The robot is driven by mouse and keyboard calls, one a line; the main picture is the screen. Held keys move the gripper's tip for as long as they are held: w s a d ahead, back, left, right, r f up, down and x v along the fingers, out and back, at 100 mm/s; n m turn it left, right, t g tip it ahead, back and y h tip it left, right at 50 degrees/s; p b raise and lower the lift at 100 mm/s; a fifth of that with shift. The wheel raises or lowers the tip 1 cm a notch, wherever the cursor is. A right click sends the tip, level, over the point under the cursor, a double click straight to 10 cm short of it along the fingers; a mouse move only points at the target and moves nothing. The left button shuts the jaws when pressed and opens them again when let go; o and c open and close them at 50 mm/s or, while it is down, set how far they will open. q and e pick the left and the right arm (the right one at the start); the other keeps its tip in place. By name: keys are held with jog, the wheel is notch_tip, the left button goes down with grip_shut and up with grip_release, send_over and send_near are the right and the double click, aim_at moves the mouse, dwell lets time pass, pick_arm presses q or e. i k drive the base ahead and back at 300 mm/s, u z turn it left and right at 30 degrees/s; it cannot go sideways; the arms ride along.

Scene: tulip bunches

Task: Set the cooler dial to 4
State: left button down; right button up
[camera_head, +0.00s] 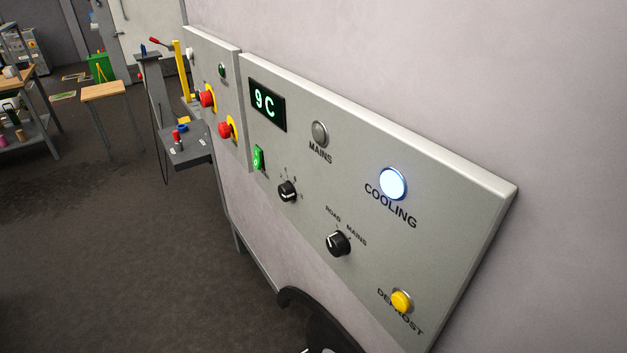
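The cooler panel (345,120) is a pale grey plate on a light wall, seen at a slant. A small black dial (288,191) with tiny marks around it sits at its lower left. The marks and the pointer setting are too small to read surely. A second black knob (338,243), labelled ROAD and MAINS, sits lower right of it. The display (267,104) reads 9 C in green. A green rocker switch (258,158) is left of the dial. Neither gripper is in view.
The COOLING lamp (393,184) glows blue-white, and the MAINS lamp (320,133) looks grey. A yellow DEFROST button (401,301) is at the lower right. A neighbouring panel (214,77) has red buttons. A dark curved part shows at the bottom. The floor (130,230) at left is clear.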

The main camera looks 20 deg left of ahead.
aim_at(285, 190)
jog(key=k, duration=0.5)
jog(key=u, duration=1.8)
jog(key=i, duration=1)
jog(key=z, duration=1.95)
